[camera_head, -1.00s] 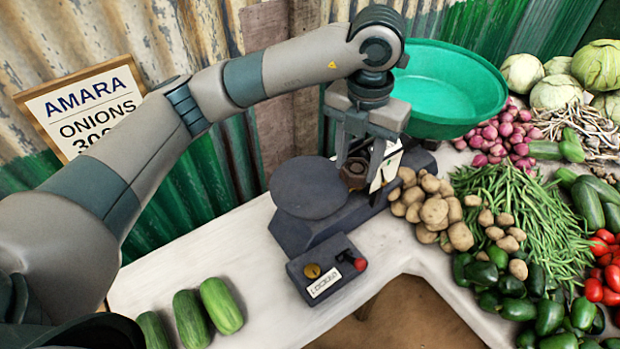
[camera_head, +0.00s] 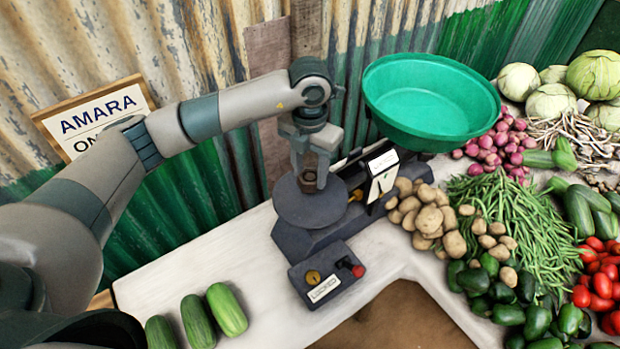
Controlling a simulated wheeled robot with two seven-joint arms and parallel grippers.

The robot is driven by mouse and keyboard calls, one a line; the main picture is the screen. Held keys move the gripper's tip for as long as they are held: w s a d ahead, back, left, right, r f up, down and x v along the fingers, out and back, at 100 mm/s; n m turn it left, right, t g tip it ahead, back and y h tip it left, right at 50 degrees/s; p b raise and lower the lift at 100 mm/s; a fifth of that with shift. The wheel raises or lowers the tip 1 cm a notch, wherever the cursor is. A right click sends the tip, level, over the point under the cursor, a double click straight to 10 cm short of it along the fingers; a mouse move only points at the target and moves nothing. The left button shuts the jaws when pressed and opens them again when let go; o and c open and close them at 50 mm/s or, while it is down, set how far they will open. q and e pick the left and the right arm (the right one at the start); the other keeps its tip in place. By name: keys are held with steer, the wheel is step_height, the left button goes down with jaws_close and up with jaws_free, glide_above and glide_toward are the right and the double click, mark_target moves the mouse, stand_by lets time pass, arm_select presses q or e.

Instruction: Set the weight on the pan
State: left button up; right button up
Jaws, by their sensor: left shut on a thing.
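My left gripper (camera_head: 311,180) reaches down over the round dark pan (camera_head: 312,209) of the balance. It is shut on a small brownish weight (camera_head: 308,184), which is partly hidden between the fingers. The weight is over the pan, at or just above its surface; I cannot tell whether it touches. The balance's dark base (camera_head: 335,232) stands on the white counter, with a green bowl (camera_head: 430,100) on its other side. A control box with a "LOCKED" label (camera_head: 324,288) and a red knob (camera_head: 358,271) sits in front. My right gripper is not in view.
Potatoes (camera_head: 428,217), green beans (camera_head: 520,220) and peppers (camera_head: 500,290) lie right of the balance. Cucumbers (camera_head: 197,322) lie at the front left. A sign (camera_head: 95,115) leans by the corrugated wall.

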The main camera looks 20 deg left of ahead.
mark_target(310, 176)
arm_select(q)
steer(key=shift+f+p, duration=0.45)
steer(key=shift+p, duration=0.05)
steer(key=shift+f+p, duration=0.6)
steer(key=shift+f, duration=0.9)
steer(key=shift+f, duration=0.15)
steer(key=o, duration=1.5)
steer(key=shift+c, duration=0.2)
